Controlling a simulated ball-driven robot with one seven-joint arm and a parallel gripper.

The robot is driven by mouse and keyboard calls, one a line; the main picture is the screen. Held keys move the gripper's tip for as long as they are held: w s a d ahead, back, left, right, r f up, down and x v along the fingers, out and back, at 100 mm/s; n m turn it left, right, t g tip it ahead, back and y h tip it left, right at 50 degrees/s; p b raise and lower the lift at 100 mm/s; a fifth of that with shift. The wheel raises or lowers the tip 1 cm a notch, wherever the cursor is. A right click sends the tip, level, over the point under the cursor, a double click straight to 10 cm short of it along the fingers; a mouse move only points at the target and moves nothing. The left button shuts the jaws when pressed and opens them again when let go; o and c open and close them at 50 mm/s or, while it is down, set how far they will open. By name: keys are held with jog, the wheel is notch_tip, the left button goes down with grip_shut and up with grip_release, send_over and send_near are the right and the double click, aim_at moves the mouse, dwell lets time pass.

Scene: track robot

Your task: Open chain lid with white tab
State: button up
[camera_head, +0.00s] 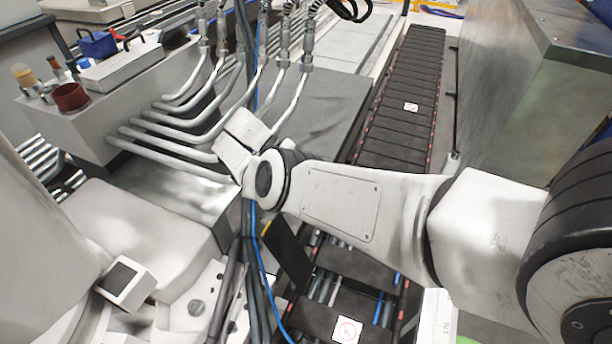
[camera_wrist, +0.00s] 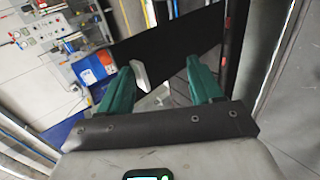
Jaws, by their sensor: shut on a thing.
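In the wrist view my gripper (camera_wrist: 162,80) has two green fingers. It is shut on the white tab (camera_wrist: 139,74), which sits by the left finger. The tab is on a flat black lid (camera_wrist: 175,50) that stretches behind the fingers. In the head view a dark panel (camera_head: 287,250), apparently the same lid, stands tilted up at the left side of the black cable chain (camera_head: 398,115). Cables show in the open chain section beside it. My gripper's fingers cannot be made out in the head view.
Bent grey pipes (camera_head: 190,135) run left of my arm. A large metal cabinet (camera_head: 525,70) stands at the right. A blue cable (camera_head: 262,265) and dark hoses run down beside the chain. A label (camera_head: 347,330) marks a chain section in front.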

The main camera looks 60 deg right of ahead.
jog(key=shift+s+a+f, duration=0.1)
jog(key=shift+a+f, duration=0.1)
jog(key=shift+f, duration=0.25)
jog(key=shift+c, duration=0.4)
jog(key=shift+r+p, duration=0.25)
jog(key=shift+p, duration=0.15)
jog(key=shift+c, duration=0.3)
jog(key=s+a+r+p, duration=0.3)
jog(key=s+r+p, duration=0.3)
jog(key=p, duration=0.2)
jog(key=s+a+r+p, duration=0.2)
jog(key=s+r+p, duration=0.4)
jog(key=p, duration=0.3)
jog(key=shift+s+a+r, duration=0.15)
jog(key=shift+a+r, duration=0.25)
jog(key=shift+r, duration=0.3)
